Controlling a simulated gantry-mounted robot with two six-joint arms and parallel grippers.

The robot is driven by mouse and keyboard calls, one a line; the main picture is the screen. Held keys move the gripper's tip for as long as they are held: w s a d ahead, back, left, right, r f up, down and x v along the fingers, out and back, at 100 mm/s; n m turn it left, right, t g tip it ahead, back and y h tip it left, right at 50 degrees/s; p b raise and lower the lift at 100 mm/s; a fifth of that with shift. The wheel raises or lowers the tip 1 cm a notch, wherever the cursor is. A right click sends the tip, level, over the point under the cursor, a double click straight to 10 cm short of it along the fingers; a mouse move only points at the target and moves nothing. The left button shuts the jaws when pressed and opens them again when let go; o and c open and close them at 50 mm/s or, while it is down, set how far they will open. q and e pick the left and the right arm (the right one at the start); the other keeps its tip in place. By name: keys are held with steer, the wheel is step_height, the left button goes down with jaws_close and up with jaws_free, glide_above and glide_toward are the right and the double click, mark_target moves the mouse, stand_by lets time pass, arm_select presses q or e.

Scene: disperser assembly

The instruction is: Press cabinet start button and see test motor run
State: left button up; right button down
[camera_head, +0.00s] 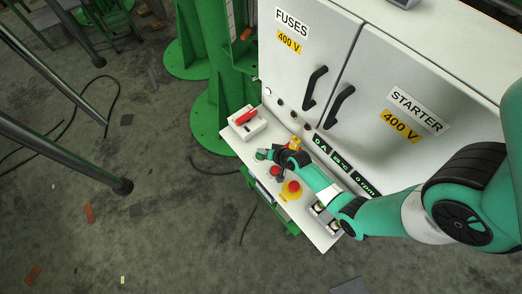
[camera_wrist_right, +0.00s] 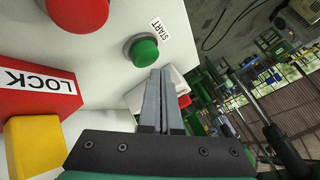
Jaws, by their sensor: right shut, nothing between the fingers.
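The grey-white cabinet (camera_head: 365,75) has FUSES and STARTER doors, both closed, above a sloping control panel (camera_head: 322,235). The green start button (camera_wrist_right: 144,52) sits on a pale face beside a START label (camera_wrist_right: 159,29) in the right wrist view. My right gripper (camera_wrist_right: 161,72) is shut and empty, its tips close to the button's lower edge; I cannot tell whether they touch. In the head view my right gripper (camera_head: 271,156) is over the panel's left part. The panel displays (camera_head: 342,162) read 0 A and 0 rpm. I cannot make out the test motor. My left gripper is not in view.
A red LOCK piece (camera_wrist_right: 40,90) and a yellow block (camera_wrist_right: 36,147) are close beside my right gripper. A red mushroom button (camera_head: 293,186) and a white box with a red handle (camera_head: 246,119) flank it. Green pillars (camera_head: 205,60) stand behind.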

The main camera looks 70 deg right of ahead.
mark_target(263, 156)
stand_by(0.8)
steer(key=shift+f+b, duration=0.35)
steer(key=shift+f, duration=0.1)
steer(key=shift+f+b, duration=0.8)
steer(key=shift+f, duration=0.1)
stand_by(0.7)
steer(key=shift+r, duration=0.15)
steer(key=shift+r+p, duration=1.2)
steer(key=shift+p, duration=0.15)
step_height(263, 156, up, 5)
steer(key=p, duration=0.5)
steer(key=shift+r, duration=0.1)
